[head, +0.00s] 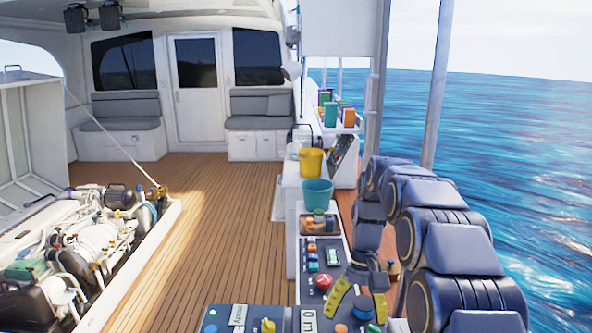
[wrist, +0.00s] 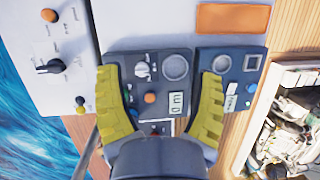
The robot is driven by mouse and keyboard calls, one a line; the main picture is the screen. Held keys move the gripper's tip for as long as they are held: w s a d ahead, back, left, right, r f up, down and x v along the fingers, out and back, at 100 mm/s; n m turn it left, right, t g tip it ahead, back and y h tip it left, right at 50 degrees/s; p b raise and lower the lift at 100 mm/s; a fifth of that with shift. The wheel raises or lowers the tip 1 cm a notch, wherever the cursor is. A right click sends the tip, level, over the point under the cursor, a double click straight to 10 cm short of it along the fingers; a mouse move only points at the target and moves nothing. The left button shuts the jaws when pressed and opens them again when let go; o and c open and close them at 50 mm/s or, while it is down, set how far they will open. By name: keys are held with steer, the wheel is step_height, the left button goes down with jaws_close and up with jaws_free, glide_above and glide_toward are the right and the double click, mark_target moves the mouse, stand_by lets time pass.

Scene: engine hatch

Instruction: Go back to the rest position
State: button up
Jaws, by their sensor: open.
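My gripper (head: 358,306) has yellow ridged finger pads and is open, with nothing between the fingers. In the head view it hangs low over the control panels at the lower right. In the wrist view the open gripper (wrist: 160,100) frames a dark panel (wrist: 120,62) with a white rotary knob (wrist: 145,70), a round gauge (wrist: 175,67), an orange button (wrist: 150,98) and a small display (wrist: 177,103). The gap between fingers and panel cannot be judged exactly. My arm reaches along the right side of the head view and hides part of the console.
A teal bucket (head: 317,192) and a yellow bucket (head: 311,161) stand farther along the console. A red button (head: 324,282) sits left of my gripper. An open engine hatch (head: 155,232) lies at left. The wooden deck (head: 215,240) between is clear.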

steer(key=s+r+n, duration=0.1)
steer(key=s+r, duration=0.2)
steer(key=s, duration=0.4)
steer(key=s+r, duration=0.3)
steer(key=s, duration=0.5)
steer(key=s+f+t+h, duration=0.1)
steer(key=s+f, duration=0.2)
steer(key=s, duration=1.1)
steer(key=shift+s+t, duration=0.3)
steer(key=shift+a, duration=0.1)
